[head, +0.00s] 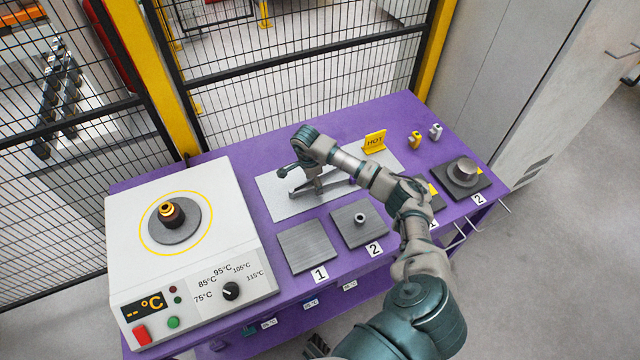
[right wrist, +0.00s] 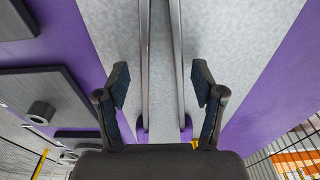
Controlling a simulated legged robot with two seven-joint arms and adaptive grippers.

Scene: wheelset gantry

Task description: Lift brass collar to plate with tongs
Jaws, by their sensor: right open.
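The brass collar (head: 167,209) sits on a dark stub in the middle of the round grey hot plate (head: 188,234) of the white heater. The metal tongs (head: 338,184) lie on a light grey sheet (head: 277,203) at the table's middle. My right gripper (right wrist: 160,92) is open over the tongs. In the right wrist view, two long tong bars (right wrist: 145,70) run between its fingers, with a gap to each finger. In the head view my arm covers part of the tongs. Dark plate 1 (head: 307,247) is bare. Plate 2 (head: 349,232) bears a small grey ring (head: 360,218). My left gripper is not seen.
The white heater (head: 125,265) fills the left of the purple table (head: 410,112). A yellow HOT sign (head: 375,141) and small yellow and white pieces (head: 415,140) stand at the back. Another plate with a grey round part (head: 464,172) lies right. A mesh fence stands behind.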

